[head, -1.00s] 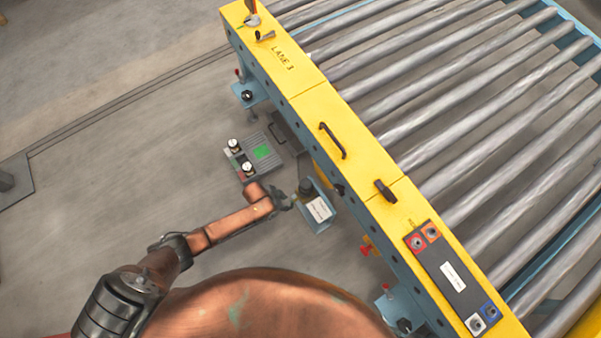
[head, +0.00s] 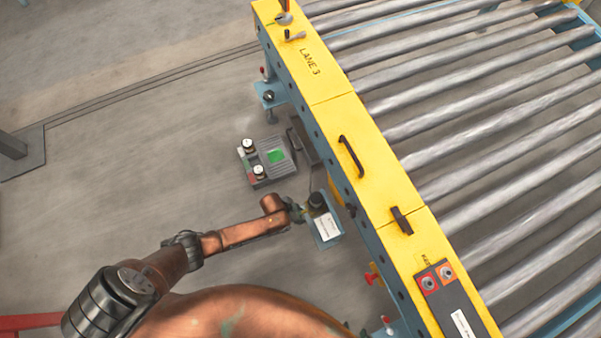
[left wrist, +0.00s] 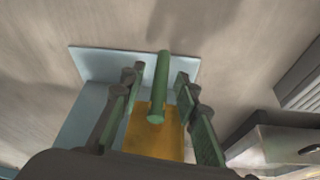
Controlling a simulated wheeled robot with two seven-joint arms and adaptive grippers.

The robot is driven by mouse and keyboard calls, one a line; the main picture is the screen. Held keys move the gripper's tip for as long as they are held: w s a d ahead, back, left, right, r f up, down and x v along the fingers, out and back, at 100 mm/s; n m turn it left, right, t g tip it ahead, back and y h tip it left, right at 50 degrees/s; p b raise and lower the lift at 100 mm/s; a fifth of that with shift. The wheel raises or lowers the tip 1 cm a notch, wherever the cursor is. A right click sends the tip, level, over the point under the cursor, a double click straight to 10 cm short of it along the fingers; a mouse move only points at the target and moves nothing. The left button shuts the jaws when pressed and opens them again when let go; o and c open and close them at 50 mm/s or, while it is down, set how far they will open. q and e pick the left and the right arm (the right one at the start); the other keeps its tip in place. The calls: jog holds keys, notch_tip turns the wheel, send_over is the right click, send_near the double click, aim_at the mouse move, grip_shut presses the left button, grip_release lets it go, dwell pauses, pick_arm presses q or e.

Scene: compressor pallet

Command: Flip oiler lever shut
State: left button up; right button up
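A green rod-shaped lever (left wrist: 161,85) stands out toward the camera in the left wrist view, with a yellow block (left wrist: 155,135) beneath it and a pale blue plate (left wrist: 105,65) behind. My left gripper (left wrist: 161,74) is open, with one finger on each side of the lever and visible gaps to it. In the head view my left gripper (head: 298,211) is beside the blue bracket (head: 331,238) with a white label and dark cylinder (head: 317,201), low beside the conveyor. The lever is too small to make out there. My right gripper is not in view.
The yellow conveyor rail (head: 370,190) with a black handle (head: 350,156) runs along the right of the bracket. Open floor (head: 130,160) lies to the left.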

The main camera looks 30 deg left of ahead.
pick_arm(q)
jog(key=shift+c, duration=0.4)
grip_shut()
dwell(0.4)
